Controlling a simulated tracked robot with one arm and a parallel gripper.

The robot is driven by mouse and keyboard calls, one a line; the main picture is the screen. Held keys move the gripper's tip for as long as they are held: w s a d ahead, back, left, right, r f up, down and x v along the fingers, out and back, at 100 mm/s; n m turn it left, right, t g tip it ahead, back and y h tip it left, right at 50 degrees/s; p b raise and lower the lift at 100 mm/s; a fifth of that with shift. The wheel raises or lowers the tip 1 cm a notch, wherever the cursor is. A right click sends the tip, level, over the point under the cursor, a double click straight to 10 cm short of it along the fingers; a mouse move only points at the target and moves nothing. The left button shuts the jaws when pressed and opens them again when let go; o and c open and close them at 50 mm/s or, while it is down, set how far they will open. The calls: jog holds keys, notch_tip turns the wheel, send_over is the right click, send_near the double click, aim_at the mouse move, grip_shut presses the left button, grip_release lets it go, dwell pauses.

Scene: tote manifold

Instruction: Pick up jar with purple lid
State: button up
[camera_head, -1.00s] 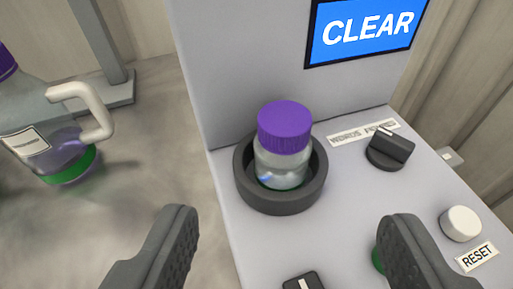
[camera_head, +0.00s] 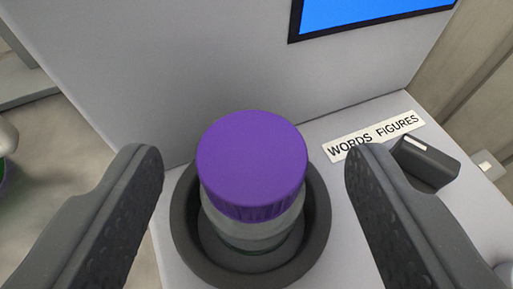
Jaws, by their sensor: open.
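The jar with the purple lid (camera_head: 250,165) stands upright in a dark round holder (camera_head: 318,215) on the light grey machine. Its clear body shows below the lid, and its base is partly hidden inside the holder. My gripper (camera_head: 253,165) is open, with one dark finger left of the jar and the other to the right. The fingers appear apart from the jar, with a clear gap on both sides. Their exact height relative to the lid is hard to tell.
The machine's upright panel with a blue screen (camera_head: 365,12) rises behind the jar. At the left edge, part of a pale handle (camera_head: 7,137) shows.

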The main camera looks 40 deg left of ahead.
aim_at(254, 181)
jog(key=shift+x, duration=1.6)
jog(key=shift+c, duration=0.3)
jog(key=c, duration=1.1)
